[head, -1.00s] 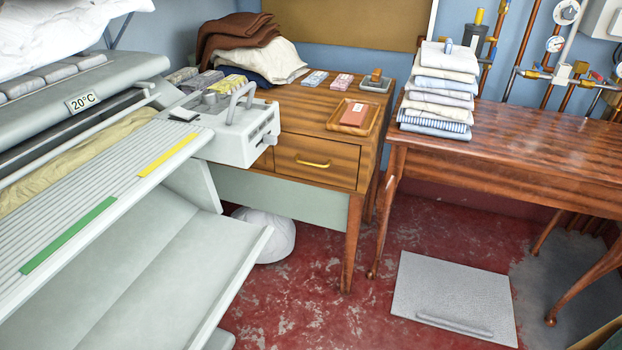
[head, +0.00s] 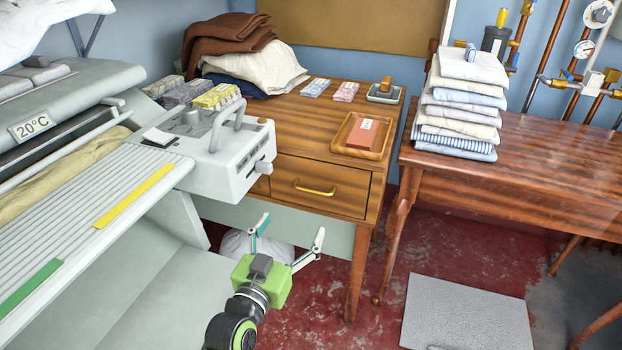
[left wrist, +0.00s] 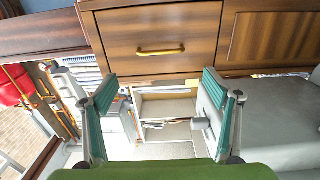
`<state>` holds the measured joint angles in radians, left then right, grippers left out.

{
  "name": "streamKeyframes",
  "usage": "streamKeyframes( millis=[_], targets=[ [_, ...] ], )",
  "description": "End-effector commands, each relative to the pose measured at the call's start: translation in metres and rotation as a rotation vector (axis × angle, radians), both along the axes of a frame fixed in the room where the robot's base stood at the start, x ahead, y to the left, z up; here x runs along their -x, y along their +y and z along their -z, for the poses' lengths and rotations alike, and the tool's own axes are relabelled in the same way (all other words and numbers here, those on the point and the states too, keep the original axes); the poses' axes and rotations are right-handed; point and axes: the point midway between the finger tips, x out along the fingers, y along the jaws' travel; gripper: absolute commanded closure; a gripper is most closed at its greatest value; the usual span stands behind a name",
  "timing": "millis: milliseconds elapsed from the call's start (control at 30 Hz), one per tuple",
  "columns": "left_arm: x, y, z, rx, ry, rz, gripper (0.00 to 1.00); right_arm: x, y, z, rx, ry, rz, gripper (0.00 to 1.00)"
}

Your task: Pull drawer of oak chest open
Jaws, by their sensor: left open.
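The oak chest (head: 298,122) stands beside the grey ironer, with striped wood and a pale panel below. Its drawer (head: 340,183) is shut, with a brass bar handle (head: 314,188) on the front. My left gripper (head: 291,232) is open and empty, below and in front of the drawer, its fingers spread apart. In the left wrist view, the drawer front (left wrist: 205,25) and its handle (left wrist: 160,51) lie beyond the two teal-padded fingers (left wrist: 160,88), apart from them. The handle sits roughly centred between the fingers. My right gripper is in neither current view.
The ironer (head: 225,160) juts out left of the drawer. A wooden tray (head: 346,143) with a reddish box lies on the chest. A table (head: 520,160) with folded linen (head: 460,110) stands at right. A grey mat (head: 465,318) lies on the open red floor.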

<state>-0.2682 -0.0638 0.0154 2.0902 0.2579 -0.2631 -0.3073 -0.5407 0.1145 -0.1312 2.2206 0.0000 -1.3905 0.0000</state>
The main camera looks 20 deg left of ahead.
Motion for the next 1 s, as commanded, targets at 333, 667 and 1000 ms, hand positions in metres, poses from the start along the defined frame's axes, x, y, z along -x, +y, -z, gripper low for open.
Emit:
streamKeyframes(
  millis=[333,667,1000],
  targets=[
    [-0.046,-0.001,0.000,0.002,-0.006,-0.002,0.19,0.003,-0.001,-0.021,-0.001,-0.013,0.001,0.60],
    [-0.111,-0.003,0.000,0.002,-0.004,-0.001,0.19,0.013,-0.003,-0.058,-0.001,-0.032,0.004,0.60],
    [-0.137,-0.004,0.000,0.001,-0.001,-0.001,0.19,0.014,-0.003,-0.053,-0.001,-0.031,0.005,0.60]
  ],
)
